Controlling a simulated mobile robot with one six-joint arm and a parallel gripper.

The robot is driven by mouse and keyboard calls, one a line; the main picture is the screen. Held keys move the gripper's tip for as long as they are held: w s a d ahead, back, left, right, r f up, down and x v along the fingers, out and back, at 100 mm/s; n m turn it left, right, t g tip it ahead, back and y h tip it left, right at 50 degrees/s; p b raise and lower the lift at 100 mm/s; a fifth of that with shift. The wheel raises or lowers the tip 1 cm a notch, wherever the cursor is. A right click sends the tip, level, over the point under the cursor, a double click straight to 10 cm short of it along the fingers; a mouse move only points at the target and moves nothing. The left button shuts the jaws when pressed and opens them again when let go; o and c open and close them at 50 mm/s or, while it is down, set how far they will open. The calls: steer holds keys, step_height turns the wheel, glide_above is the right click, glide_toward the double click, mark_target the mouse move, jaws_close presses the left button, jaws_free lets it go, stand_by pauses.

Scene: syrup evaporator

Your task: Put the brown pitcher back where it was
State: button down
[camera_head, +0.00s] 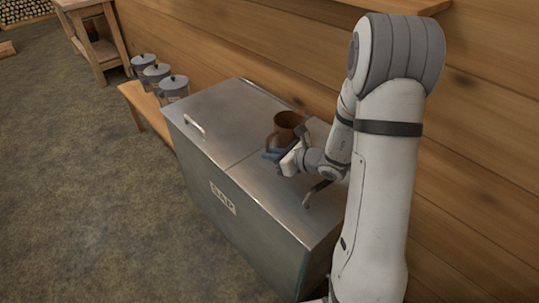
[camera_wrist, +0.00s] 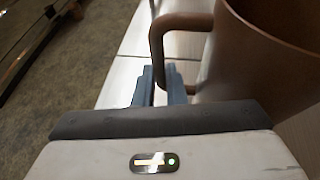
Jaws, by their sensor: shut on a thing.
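The brown pitcher (camera_head: 287,124) is upright at the far, wall side of the metal sap tank (camera_head: 225,115). In the head view I cannot tell whether its base touches the lid. My gripper (camera_head: 277,155) is beside it on the near side. In the wrist view the pitcher (camera_wrist: 262,60) fills the upper right, with its handle (camera_wrist: 178,22) pointing left. The blue fingers of my gripper (camera_wrist: 168,85) are shut on the lower part of that handle. The pitcher's base is hidden behind my gripper.
The tank has two lids with metal handles; one handle (camera_head: 194,125) is at the left, another (camera_head: 316,192) near my wrist. A bench (camera_head: 140,101) with three lidded pails (camera_head: 157,73) stands beyond the tank. The wooden wall (camera_head: 240,45) runs close behind. The left lid is clear.

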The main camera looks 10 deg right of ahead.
steer(key=shift+f, duration=0.1)
steer(key=c, duration=1.9)
jaws_free()
steer(key=shift+f, duration=0.1)
steer(key=shift+c, duration=0.2)
steer(key=o, duration=0.5)
steer(key=shift+c, duration=0.2)
